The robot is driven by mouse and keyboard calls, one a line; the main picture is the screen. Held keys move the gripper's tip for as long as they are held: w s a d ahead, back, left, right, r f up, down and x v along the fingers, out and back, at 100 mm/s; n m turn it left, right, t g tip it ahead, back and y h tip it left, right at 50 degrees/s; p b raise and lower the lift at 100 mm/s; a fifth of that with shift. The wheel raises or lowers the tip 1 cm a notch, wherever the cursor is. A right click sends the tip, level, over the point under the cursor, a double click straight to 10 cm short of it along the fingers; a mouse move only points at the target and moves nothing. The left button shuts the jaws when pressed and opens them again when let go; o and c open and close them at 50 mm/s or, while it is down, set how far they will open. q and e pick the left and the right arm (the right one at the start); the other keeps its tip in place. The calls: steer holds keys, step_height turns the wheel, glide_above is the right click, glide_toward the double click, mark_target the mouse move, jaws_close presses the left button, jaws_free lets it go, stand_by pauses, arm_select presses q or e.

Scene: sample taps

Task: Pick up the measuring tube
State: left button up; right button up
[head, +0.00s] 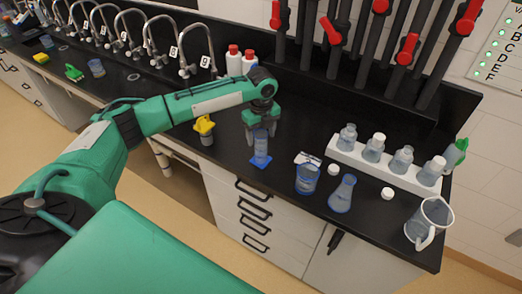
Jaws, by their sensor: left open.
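The measuring tube (261,147) is a clear bluish cylinder. It stands upright on a blue base (260,162) near the front edge of the black counter. My left gripper (261,132) points down over the top of the tube, with its green body above and its fingers at the tube's upper end. The gripper is open. I cannot tell whether the fingers touch the tube. My right gripper is not in view.
A beaker (307,179), a flask (342,194) and a jug (429,222) stand to the right. A white rack (345,157) holds several bottles. A yellow-topped container (205,129) stands left of the tube. Several taps (184,50) and red-handled valves (406,48) line the back.

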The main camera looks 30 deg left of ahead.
mark_target(261, 148)
arm_select(q)
step_height(261, 148, down, 2)
steer(key=shift+s+f+p, duration=0.1)
steer(key=shift+f+p, duration=0.05)
steer(key=shift+p, duration=0.25)
steer(key=shift+f, duration=0.5)
steer(key=c, duration=1.3)
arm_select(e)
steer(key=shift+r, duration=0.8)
arm_select(q)
steer(key=shift+r, duration=0.1)
